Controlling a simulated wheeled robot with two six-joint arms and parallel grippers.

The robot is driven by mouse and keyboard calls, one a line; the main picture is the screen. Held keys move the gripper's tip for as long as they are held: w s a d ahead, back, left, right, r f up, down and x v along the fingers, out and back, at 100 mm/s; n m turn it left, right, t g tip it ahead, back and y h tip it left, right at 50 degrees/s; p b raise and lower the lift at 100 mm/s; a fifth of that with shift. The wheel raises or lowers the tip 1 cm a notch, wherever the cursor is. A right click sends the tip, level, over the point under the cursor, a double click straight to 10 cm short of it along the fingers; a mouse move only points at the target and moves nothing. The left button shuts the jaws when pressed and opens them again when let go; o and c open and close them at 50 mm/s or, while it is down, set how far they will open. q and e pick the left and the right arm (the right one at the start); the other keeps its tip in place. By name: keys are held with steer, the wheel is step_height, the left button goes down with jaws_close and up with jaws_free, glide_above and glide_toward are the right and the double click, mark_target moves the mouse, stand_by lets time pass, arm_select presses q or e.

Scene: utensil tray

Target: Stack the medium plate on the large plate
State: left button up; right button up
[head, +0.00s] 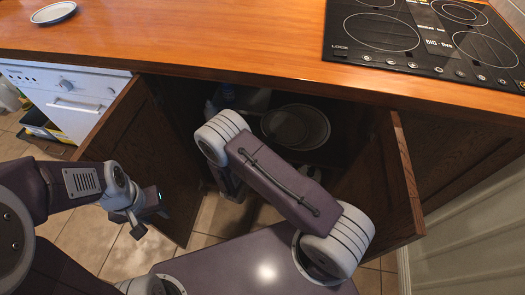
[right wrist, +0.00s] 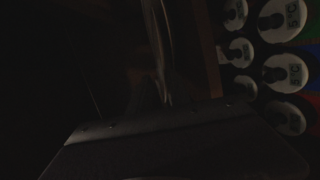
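Two dark round plates sit inside the open cabinet under the counter. A smaller one (head: 284,128) overlaps a larger one (head: 318,126); shadow hides whether they touch. A light plate (head: 54,13) lies on the counter at the far left; I cannot tell which size it is. My right arm reaches into the cabinet, and its gripper is mostly hidden behind the arm in the head view. The right wrist view is very dark; a thin curved edge, perhaps a plate's rim (right wrist: 160,50), stands upright there. My left gripper (head: 151,222) is low in front of the left door, fingers apart and empty.
The cabinet's left door (head: 150,165) and right door (head: 385,185) stand open on either side of my right arm. A black cooktop (head: 425,40) is on the counter at the right. The counter's middle is clear.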

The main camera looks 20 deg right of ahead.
steer(key=p+v, duration=0.2)
steer(key=v, duration=0.9)
steer(key=s+d+r+m+g+y, duration=0.1)
steer(key=s+d+r+m+g, duration=0.1)
steer(key=s+d+m+g, duration=0.3)
steer(key=s+d+r+m+g+y, duration=0.1)
steer(key=s+d+r+g, duration=0.1)
steer(key=s+d+g, duration=0.35)
steer(key=a+r+m+t+y, duration=0.1)
steer(key=a+r+m+y, duration=0.2)
steer(key=a+y, duration=0.3)
steer(key=r+y, duration=0.1)
steer(key=y, duration=0.2)
steer(key=shift+s+a+r, duration=0.15)
steer(key=shift+a+r, duration=0.05)
steer(key=shift+r, duration=0.1)
